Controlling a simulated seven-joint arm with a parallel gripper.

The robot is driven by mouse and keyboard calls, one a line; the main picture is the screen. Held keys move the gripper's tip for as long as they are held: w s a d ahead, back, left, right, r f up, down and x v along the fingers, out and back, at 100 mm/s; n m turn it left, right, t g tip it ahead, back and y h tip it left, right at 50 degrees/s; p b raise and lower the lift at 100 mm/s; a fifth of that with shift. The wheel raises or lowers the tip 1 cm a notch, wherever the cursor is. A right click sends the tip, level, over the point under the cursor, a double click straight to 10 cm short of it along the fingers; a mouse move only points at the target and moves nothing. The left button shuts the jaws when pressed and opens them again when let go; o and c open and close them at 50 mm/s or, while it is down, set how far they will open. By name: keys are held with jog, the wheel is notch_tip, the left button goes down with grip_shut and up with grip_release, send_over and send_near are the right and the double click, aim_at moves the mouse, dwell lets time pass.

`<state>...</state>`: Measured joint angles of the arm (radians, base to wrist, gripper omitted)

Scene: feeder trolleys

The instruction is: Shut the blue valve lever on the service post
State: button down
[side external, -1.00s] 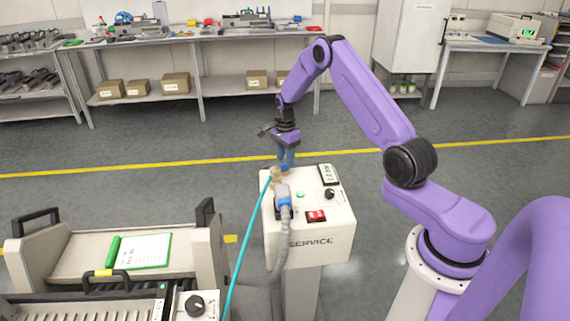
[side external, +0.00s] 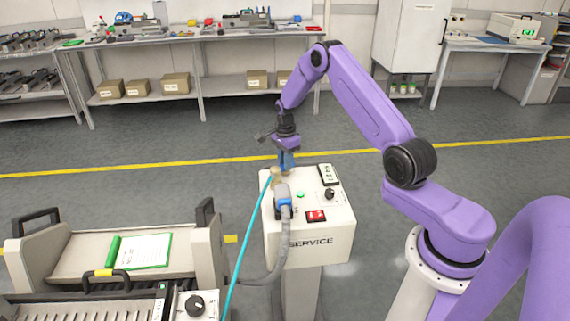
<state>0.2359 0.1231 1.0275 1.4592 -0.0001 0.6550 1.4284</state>
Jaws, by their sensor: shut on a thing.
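The service post (side external: 309,240) is a white box on a pedestal, marked SERVICE. A tan, brass-like valve (side external: 275,176) sits at its back left corner, with a teal hose attached. My gripper (side external: 286,164) points down at the valve from behind and is shut on the blue valve lever. The lever is small and mostly hidden by the fingers, so its exact angle cannot be made out.
A blue connector (side external: 283,196) with a grey hose is plugged in just in front of the valve. The post top also carries a black dial (side external: 329,194), a red switch (side external: 316,216) and a display (side external: 328,174). A trolley (side external: 80,250) stands at left. Open floor lies behind the post.

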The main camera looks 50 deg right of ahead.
jog(key=m, duration=0.6)
jog(key=c, duration=1.1)
grip_release()
jog(key=shift+r, duration=0.1)
jog(key=shift+r, duration=2.4)
